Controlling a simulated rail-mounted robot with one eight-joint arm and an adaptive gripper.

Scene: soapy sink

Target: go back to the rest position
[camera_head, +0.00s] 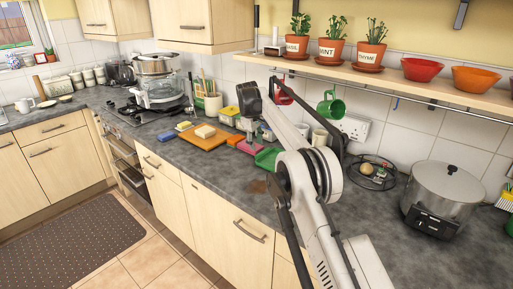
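My arm comes in from the lower right, bends at a large joint and reaches over the worktop. Its dark wrist points down, and my gripper (248,137) is at its lower end, just above or among small coloured items at the back of the worktop. The fingers are too small to tell whether they are open or shut, or whether they touch anything. An orange board (189,139) with a pale block (205,131) on it lies left of my gripper. A green item (268,158) lies just right of it, partly hidden by my arm.
A shelf (400,83) with potted herbs and bowls overhangs the worktop at right. Green mug (331,107) hangs below it. A steel pot cooker (442,195) and a dark wire rack (372,172) stand at right. A hob with pots is at left. Bare worktop (215,172) lies in front.

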